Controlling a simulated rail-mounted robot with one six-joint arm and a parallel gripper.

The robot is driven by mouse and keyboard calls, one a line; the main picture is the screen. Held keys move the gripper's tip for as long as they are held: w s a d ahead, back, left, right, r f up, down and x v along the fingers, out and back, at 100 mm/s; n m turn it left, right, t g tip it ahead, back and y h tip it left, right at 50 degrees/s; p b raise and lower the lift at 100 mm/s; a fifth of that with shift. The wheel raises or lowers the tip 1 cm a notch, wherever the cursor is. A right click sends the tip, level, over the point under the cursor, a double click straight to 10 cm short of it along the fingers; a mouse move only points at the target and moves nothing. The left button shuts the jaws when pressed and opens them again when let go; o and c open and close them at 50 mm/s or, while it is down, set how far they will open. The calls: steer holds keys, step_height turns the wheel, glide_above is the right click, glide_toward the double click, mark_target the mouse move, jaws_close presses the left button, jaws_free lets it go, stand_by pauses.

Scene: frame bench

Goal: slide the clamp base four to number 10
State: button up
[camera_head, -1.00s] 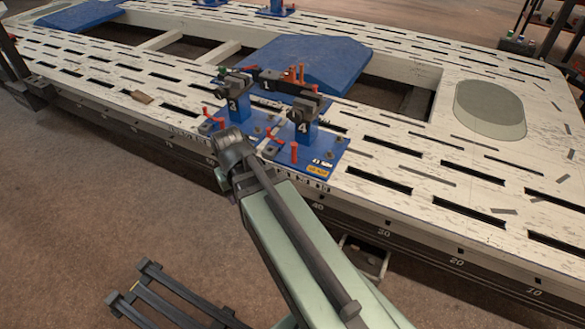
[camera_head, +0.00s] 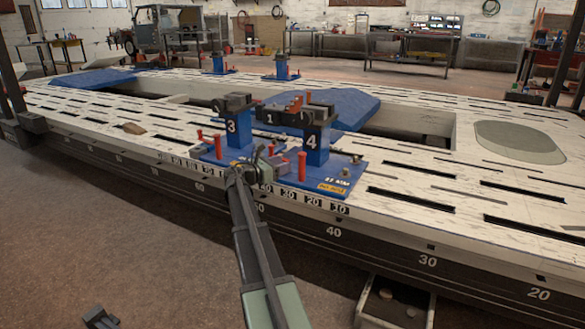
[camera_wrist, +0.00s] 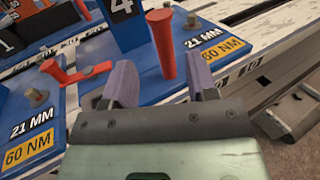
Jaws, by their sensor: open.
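Clamp base four (camera_head: 337,172) is a blue plate with a post marked 4 and a dark clamp head. It sits at the bench's front edge, right of clamp base three (camera_head: 210,152). A red upright handle (camera_head: 301,166) stands on its front part. My gripper (camera_head: 262,163) is at the front edge, just left of that handle in the head view. In the wrist view, my open fingers (camera_wrist: 163,82) show on either side of the red handle (camera_wrist: 163,45). I cannot tell if they touch it.
A small number strip (camera_head: 288,195) along the front edge reads 40, 30, 20, 10 beside base four. Larger numbers (camera_head: 428,262) run along the bench side. The slotted top (camera_head: 420,180) right of base four is clear. An open box (camera_head: 395,305) stands below.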

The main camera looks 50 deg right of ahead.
steer(key=x, duration=1.1)
steer(key=shift+s+a+f, duration=0.1)
steer(key=shift+s, duration=0.05)
jaws_close()
steer(key=shift+a, duration=0.1)
